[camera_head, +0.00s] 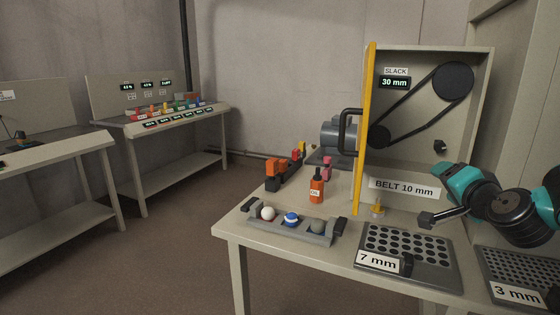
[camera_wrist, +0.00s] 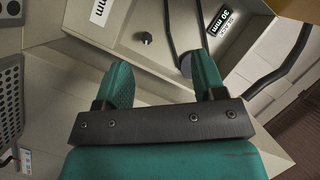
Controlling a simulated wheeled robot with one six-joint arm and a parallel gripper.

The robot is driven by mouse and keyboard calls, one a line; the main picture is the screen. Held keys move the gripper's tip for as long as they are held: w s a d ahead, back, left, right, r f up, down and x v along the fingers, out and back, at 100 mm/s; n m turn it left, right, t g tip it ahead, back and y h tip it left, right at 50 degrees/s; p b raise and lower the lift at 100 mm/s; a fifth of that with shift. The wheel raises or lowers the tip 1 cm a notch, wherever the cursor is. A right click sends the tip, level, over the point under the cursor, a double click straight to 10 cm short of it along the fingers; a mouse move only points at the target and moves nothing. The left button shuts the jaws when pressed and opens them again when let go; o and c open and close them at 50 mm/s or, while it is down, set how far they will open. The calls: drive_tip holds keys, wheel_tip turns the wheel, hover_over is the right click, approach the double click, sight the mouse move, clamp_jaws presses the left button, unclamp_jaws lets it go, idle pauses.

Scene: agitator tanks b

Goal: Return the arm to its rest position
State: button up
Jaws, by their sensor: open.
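My gripper (camera_wrist: 162,76) shows in the wrist view with its two teal fingers spread apart and nothing between them. In the head view my arm (camera_head: 510,214) reaches in from the right edge, above the right part of the workbench and in front of the belt cabinet (camera_head: 410,150). The fingers are hard to make out in the head view. In the wrist view the fingers point toward the cabinet interior, with a black knob (camera_wrist: 145,38) and part of the belt beyond them. They appear apart from both.
The yellow door (camera_head: 364,130) stands open, edge-on. Below my arm are a 7 mm perforated plate (camera_head: 430,245) and a 3 mm one (camera_head: 520,265). A tray (camera_head: 290,232) with three balls and an orange oil bottle (camera_head: 317,188) stand left. Floor between benches is clear.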

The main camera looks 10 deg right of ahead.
drive_tip(key=s+a+r+n+g+y+p, duration=0.1)
drive_tip(key=s+a+n+g+y+p, duration=0.2)
drive_tip(key=a, duration=0.5)
drive_tip(key=s+a+r+n+g+y, duration=0.1)
drive_tip(key=a+n+g+y, duration=0.1)
drive_tip(key=a+n+y, duration=0.45)
drive_tip(key=s+a+r+n+g+p, duration=0.2)
drive_tip(key=a, duration=0.7)
drive_tip(key=s+a+r+n+g+h+p, duration=0.1)
drive_tip(key=s+a+n+g, duration=0.2)
drive_tip(key=s, duration=0.5)
drive_tip(key=s+a+r+n+g+p, duration=0.1)
drive_tip(key=s+a+n+g+p, duration=0.1)
drive_tip(key=s+n+g, duration=0.3)
drive_tip(key=s+a, duration=0.1)
drive_tip(key=s, duration=0.3)
drive_tip(key=shift+g+h, duration=0.35)
drive_tip(key=shift+g, duration=0.05)
drive_tip(key=shift+s+r, duration=0.1)
drive_tip(key=shift+c, duration=0.2)
